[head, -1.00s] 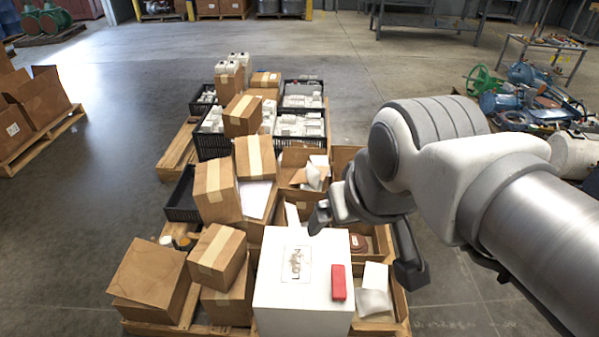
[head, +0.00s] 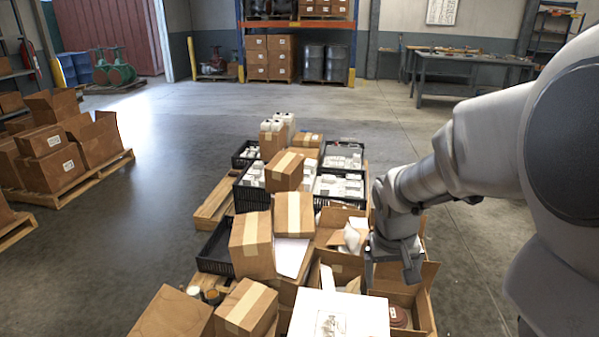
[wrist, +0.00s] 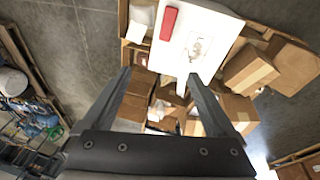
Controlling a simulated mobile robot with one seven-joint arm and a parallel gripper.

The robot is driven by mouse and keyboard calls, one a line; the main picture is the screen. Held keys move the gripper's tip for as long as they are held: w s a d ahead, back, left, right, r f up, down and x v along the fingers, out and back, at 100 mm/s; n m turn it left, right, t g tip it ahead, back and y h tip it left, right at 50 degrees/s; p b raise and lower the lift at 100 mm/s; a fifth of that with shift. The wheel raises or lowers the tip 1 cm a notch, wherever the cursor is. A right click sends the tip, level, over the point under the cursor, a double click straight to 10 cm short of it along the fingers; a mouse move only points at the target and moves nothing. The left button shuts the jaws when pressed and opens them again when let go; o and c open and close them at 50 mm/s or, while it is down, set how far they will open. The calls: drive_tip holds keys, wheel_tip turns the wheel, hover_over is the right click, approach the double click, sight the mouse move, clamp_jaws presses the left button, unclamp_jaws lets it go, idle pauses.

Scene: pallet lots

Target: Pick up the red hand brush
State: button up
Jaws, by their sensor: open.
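A small red oblong thing (wrist: 169,23), which fits the red hand brush, lies on top of a white box (wrist: 205,45) in the wrist view. Its fine shape is too small to make out. The white box also shows at the bottom edge of the head view (head: 352,311), where the red thing is out of frame. My gripper (wrist: 157,76) is open and empty, with its two dark fingers apart. In the head view my gripper (head: 397,262) hangs above the cartons beyond the white box.
Taped cartons (head: 251,245) stand stacked left of the white box. Open cartons (head: 405,292) lie below my gripper. Black crates (head: 340,186) with white goods stand farther back. Another loaded pallet (head: 75,190) is at the left. The floor between is clear.

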drive_tip(key=w+d+f+b, duration=0.1)
drive_tip(key=f, duration=0.9)
drive_tip(key=w+d+f+m+g+y+b, duration=0.1)
drive_tip(key=w+f+b, duration=0.1)
drive_tip(key=f, duration=0.9)
drive_tip(key=w+d+f+g+y+b, duration=0.1)
drive_tip(key=d+f, duration=0.1)
drive_tip(key=f, duration=0.8)
drive_tip(key=shift+w+f, duration=0.15)
drive_tip(key=shift+w, duration=0.05)
drive_tip(key=shift+s+a+f+b, duration=0.1)
drive_tip(key=shift+f+b, duration=0.7)
drive_tip(key=shift+f, duration=0.75)
drive_tip(key=shift+s+a+f+b, duration=0.1)
drive_tip(key=shift+f+b, duration=0.65)
drive_tip(key=shift+f, duration=0.75)
drive_tip(key=shift+d+r, duration=0.1)
clamp_jaws()
drive_tip(key=shift+r, duration=0.1)
